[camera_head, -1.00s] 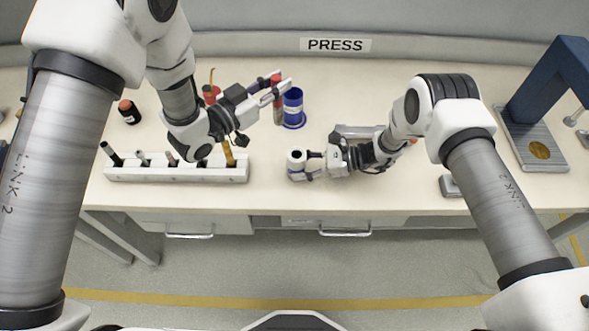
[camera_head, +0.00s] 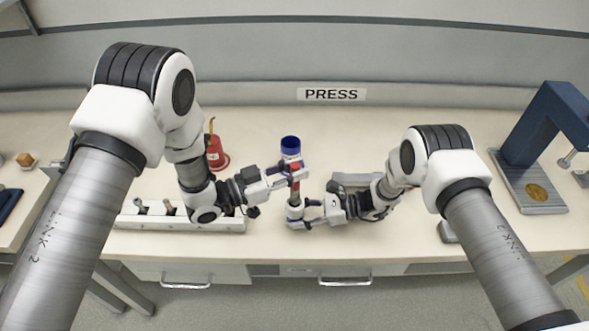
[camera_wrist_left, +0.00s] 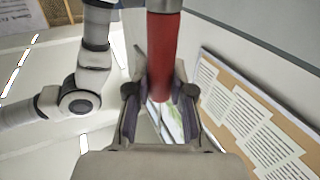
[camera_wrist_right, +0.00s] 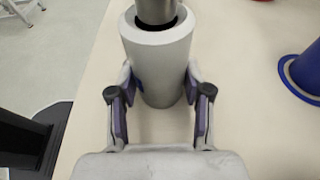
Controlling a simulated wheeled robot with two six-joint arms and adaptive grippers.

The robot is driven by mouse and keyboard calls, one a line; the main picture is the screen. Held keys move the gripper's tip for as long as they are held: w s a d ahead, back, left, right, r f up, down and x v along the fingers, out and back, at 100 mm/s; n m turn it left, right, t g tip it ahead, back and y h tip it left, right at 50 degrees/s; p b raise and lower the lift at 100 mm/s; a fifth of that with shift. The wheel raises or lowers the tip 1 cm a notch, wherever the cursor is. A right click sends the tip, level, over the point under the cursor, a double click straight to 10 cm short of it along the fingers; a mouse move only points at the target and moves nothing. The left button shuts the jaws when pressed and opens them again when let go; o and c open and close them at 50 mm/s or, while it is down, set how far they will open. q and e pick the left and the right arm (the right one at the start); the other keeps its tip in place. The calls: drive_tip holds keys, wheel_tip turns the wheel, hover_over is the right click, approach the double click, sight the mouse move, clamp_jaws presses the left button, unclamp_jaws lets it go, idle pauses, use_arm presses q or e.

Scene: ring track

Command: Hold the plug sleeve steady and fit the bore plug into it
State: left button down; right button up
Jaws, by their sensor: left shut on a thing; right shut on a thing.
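The plug sleeve (camera_head: 294,211) is a white cylinder standing upright on the table, and it shows large in the right wrist view (camera_wrist_right: 162,75). My right gripper (camera_head: 305,212) is shut on it from the right side. The bore plug (camera_head: 296,184) has a red handle and a grey metal end (camera_wrist_right: 156,9). My left gripper (camera_head: 295,171) is shut on the red handle (camera_wrist_left: 163,55), directly above the sleeve. The metal end is at the sleeve's dark bore, roughly centred over it. I cannot tell how far inside it is.
A blue holder (camera_head: 290,149) stands just behind the sleeve, and a red holder (camera_head: 215,155) stands behind my left gripper. A white rack (camera_head: 150,223) with several slots lies at the left front. A blue press (camera_head: 530,150) stands at the right.

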use_arm(q)
drive_tip(key=shift+f, duration=0.2)
drive_tip(key=c, duration=1)
unclamp_jaws()
drive_tip(key=shift+f, duration=0.1)
drive_tip(key=shift+s+a+r, duration=0.1)
drive_tip(key=shift+a+r, duration=0.2)
drive_tip(key=shift+a, duration=0.05)
drive_tip(key=v, duration=1.1)
drive_tip(key=shift+s+a, duration=0.1)
drive_tip(key=shift+s, duration=0.1)
